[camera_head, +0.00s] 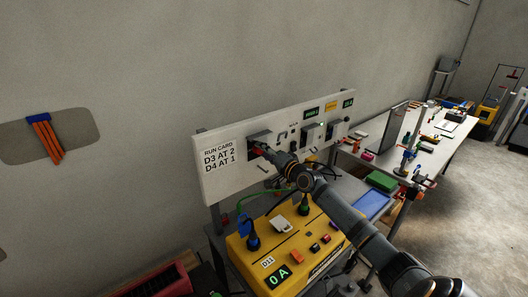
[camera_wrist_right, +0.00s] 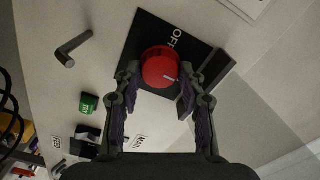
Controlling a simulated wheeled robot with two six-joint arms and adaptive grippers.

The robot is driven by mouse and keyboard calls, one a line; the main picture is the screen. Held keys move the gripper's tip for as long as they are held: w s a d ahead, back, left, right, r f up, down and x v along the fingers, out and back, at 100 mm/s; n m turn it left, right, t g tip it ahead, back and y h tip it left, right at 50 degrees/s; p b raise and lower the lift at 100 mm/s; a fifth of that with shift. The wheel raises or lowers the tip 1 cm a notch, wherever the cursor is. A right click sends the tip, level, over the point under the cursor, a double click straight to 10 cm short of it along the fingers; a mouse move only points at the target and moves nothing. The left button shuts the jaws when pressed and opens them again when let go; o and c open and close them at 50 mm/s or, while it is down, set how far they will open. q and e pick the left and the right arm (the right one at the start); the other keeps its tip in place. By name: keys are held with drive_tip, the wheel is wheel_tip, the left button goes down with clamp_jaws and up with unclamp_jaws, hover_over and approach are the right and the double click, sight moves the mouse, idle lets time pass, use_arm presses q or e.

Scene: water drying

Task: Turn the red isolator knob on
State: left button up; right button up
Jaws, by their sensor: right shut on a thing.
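The red isolator knob (camera_wrist_right: 160,67) sits on a black square plate (camera_wrist_right: 150,30) in the right wrist view, with "OFF" printed on the plate. A pale pointer mark shows on the knob's face. My right gripper (camera_wrist_right: 158,82) has a finger on each side of the knob and is shut on it. My left gripper is not in view.
A card reading "RUN CARD D3 AT 2 D4 AT 1" (camera_head: 218,154) is on the panel. A yellow unit (camera_head: 255,272) showing "0 A" stands below my right arm. A green button (camera_wrist_right: 88,103) and a grey handle (camera_wrist_right: 74,48) are near the knob. A workbench (camera_head: 440,150) stands at right.

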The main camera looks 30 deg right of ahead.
idle(0.3)
drive_tip(key=o, duration=1.1)
drive_tip(key=shift+o, duration=0.2)
